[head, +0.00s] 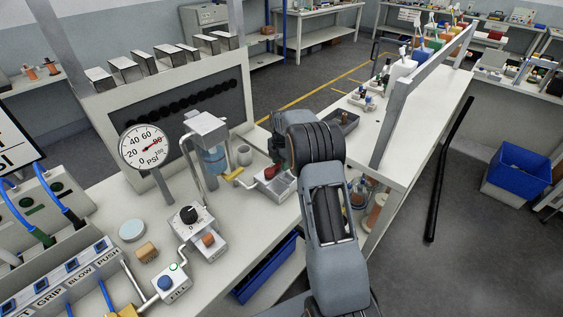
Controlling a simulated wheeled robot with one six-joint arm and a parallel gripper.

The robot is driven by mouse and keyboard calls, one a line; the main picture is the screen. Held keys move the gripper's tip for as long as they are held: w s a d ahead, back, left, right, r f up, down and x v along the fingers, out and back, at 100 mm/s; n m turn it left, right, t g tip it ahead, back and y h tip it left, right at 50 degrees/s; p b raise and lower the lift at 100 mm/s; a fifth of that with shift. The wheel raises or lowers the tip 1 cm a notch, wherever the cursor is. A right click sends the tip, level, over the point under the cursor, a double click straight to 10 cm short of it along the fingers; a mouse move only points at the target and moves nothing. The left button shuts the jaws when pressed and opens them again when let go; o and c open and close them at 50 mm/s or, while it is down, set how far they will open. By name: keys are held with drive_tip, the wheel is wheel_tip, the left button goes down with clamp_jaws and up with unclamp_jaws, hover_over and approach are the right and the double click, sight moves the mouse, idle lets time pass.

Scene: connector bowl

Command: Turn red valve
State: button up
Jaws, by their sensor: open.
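A small red part (270,172), which looks like the red valve, sits at a small grey metal box (279,190) on the bench, right of centre. Its shape is too small to make out. My gripper (278,161) is at the end of my arm, directly above and behind the red part. The arm hides much of it, and the fingertips are hard to make out. It appears open, with nothing seen held in it. I cannot tell whether it touches the red part.
A pipe stand with a blue-tinted clear vessel (214,160) and a yellow lever (235,173) stand just left of the box. A PSI gauge (145,147) and a black-knob unit (190,217) stand further left.

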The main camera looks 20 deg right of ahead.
drive_tip(key=shift+c, duration=0.4)
clamp_jaws()
